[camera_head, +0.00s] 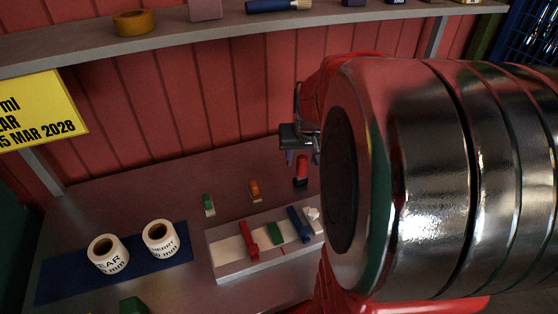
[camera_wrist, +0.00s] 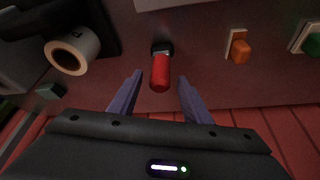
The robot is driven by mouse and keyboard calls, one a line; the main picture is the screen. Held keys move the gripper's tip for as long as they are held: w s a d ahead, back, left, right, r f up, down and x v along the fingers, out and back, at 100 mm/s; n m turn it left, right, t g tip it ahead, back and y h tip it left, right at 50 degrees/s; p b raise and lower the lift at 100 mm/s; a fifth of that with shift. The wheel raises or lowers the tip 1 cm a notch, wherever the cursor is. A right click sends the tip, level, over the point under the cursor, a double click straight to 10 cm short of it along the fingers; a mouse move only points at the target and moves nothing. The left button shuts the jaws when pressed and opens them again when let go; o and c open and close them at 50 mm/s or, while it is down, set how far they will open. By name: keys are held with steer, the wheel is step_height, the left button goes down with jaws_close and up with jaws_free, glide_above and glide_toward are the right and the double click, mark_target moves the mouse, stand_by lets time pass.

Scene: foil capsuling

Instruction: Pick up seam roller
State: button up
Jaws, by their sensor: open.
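A tool with a red handle and a dark head (camera_head: 301,168), which looks like the seam roller, is on the grey bench, partly beside my arm in the head view. In the wrist view the red handle (camera_wrist: 160,73) lies between my two bluish fingers, with its dark head beyond them. My gripper (camera_wrist: 161,78) is open, one finger on each side of the handle with gaps showing. In the head view my gripper (camera_head: 297,138) is just above the tool, largely hidden by my arm.
An orange tool (camera_head: 254,189) and a green tool (camera_head: 208,203) stand left of it. A grey tray (camera_head: 225,262) holds red, green and blue items. Two label rolls (camera_head: 108,253) are on a blue mat (camera_head: 62,286). The wrist view shows another white roll (camera_wrist: 72,50).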

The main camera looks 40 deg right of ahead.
jaws_close()
stand_by(0.5)
steer(key=shift+r, duration=0.1)
step_height(320, 180, up, 10)
steer(key=shift+f, duration=0.2)
steer(key=shift+r, duration=0.15)
steer(key=shift+s, duration=0.15)
stand_by(0.6)
